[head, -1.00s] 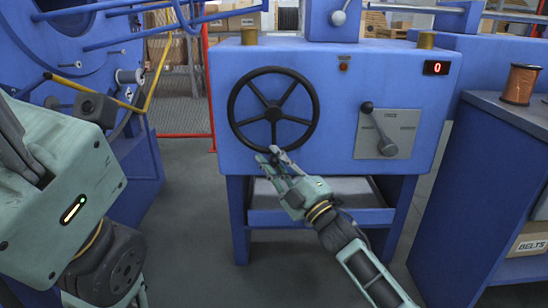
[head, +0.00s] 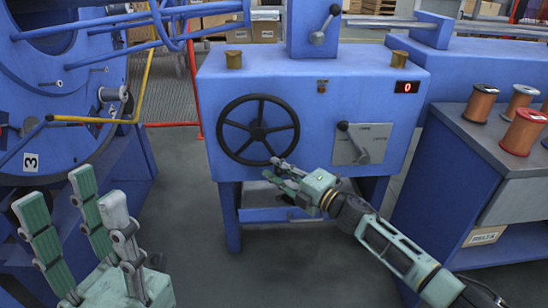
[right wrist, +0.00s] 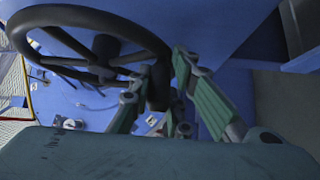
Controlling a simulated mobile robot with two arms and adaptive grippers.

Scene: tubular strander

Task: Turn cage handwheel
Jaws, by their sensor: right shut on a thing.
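The black five-spoke cage handwheel (head: 258,131) is on the front of the blue machine housing. My right gripper (head: 275,169) is at the lower right of its rim, where a spoke meets it. In the right wrist view the handwheel (right wrist: 104,46) runs in from the upper left. My left gripper (head: 80,190) is at the lower left of the head view, fingers pointing up and spread apart, empty and well away from the wheel.
A lever on a grey plate (head: 361,144) is right of the wheel, below a red display (head: 407,87) reading 0. Copper spools (head: 480,103) stand on the cabinet at right. The large blue strander cage (head: 60,110) is at left. Grey floor lies open between.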

